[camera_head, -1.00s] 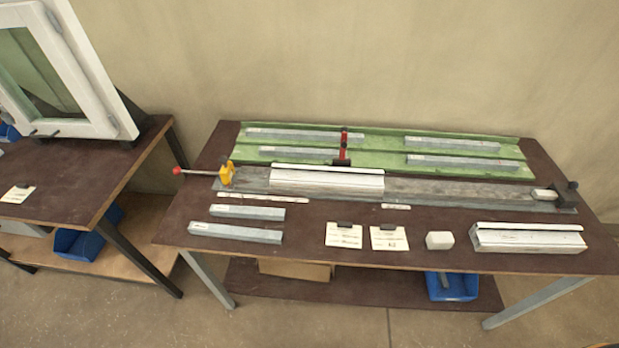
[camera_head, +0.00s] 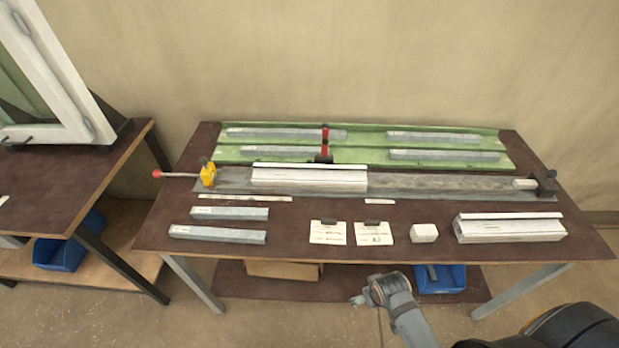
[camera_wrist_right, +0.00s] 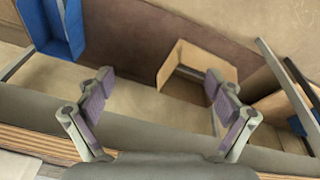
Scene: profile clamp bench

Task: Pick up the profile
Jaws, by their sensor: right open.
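A long white profile (camera_head: 510,228) lies at the right front of the brown bench. A second white profile (camera_head: 310,180) lies along the grey clamp bed (camera_head: 430,185), towards its left end. Which one the task means I cannot tell. Shorter grey bars (camera_head: 217,235) lie at the left front. My right gripper (camera_head: 357,299) is low in front of the bench edge, apart from every profile. In the right wrist view my right gripper (camera_wrist_right: 160,78) is open, with nothing between its fingers. My left gripper is not in view.
A green tray (camera_head: 365,145) with grey bars stands at the back. A yellow clamp (camera_head: 208,175) with a red-tipped lever sits at the bed's left end. Two cards (camera_head: 328,232) and a white block (camera_head: 424,233) lie at the front. A blue bin (camera_head: 440,278) stands below.

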